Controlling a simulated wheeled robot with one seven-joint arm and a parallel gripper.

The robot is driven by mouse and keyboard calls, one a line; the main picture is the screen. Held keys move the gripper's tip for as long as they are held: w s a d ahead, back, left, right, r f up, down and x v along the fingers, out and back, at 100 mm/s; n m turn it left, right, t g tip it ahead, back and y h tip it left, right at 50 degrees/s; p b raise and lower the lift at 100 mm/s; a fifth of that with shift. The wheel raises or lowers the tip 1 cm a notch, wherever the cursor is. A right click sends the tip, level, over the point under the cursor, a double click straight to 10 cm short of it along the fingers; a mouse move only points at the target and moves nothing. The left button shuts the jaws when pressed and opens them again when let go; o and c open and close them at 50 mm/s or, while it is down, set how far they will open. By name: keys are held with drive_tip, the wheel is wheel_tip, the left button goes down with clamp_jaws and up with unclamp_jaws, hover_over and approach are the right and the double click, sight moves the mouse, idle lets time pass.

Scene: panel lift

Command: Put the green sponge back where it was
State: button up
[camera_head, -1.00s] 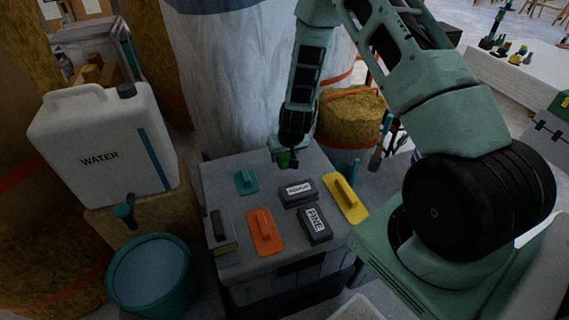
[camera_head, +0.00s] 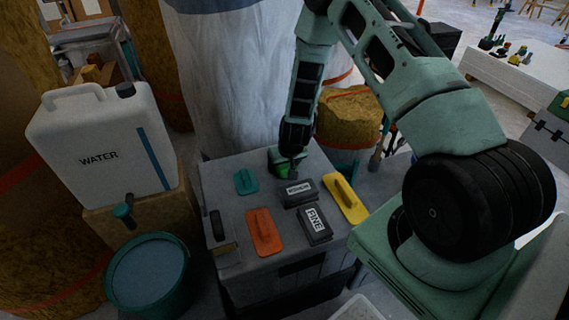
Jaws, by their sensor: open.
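A small green piece, which looks like the green sponge (camera_head: 284,169), shows at the back of the grey box top (camera_head: 228,177). My gripper (camera_head: 291,166) points down right at it, over the back edge of the box. My gripper is open; its fingers are small and dark here, so I cannot tell whether they touch the sponge. Part of the sponge is hidden by the gripper.
On the box lie a teal float (camera_head: 246,181), an orange float (camera_head: 264,232), a yellow float (camera_head: 345,199), two dark labelled blocks (camera_head: 314,225) and a grey-handled tool (camera_head: 222,240). A water canister (camera_head: 95,150) and a teal bucket (camera_head: 150,275) stand left.

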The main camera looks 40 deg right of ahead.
idle(0.3)
drive_tip(key=shift+a+r, duration=0.1)
drive_tip(key=shift+r, duration=0.2)
drive_tip(key=p+v, duration=0.1)
drive_tip(key=v, duration=1)
drive_tip(key=s+a+r+n+g+y, duration=0.1)
drive_tip(key=s+a+r+n+y, duration=0.15)
drive_tip(key=a+r, duration=0.5)
drive_tip(key=s+a+r+n+y, duration=0.1)
drive_tip(key=s+a+r+n, duration=0.2)
drive_tip(key=a, duration=0.7)
drive_tip(key=s+a+r+n+g, duration=0.1)
drive_tip(key=s+a+r, duration=0.1)
drive_tip(key=s, duration=0.5)
drive_tip(key=s+a+r+n+g+h, duration=0.1)
drive_tip(key=s+a+r+n, duration=0.1)
drive_tip(key=s+r, duration=0.3)
drive_tip(key=s+a+r+n+g, duration=0.1)
drive_tip(key=s+a+r+n, duration=0.1)
drive_tip(key=s, duration=0.7)
drive_tip(key=shift+a+r+h, duration=0.35)
drive_tip(key=shift+a+r, duration=0.35)
drive_tip(key=shift+r, duration=0.3)
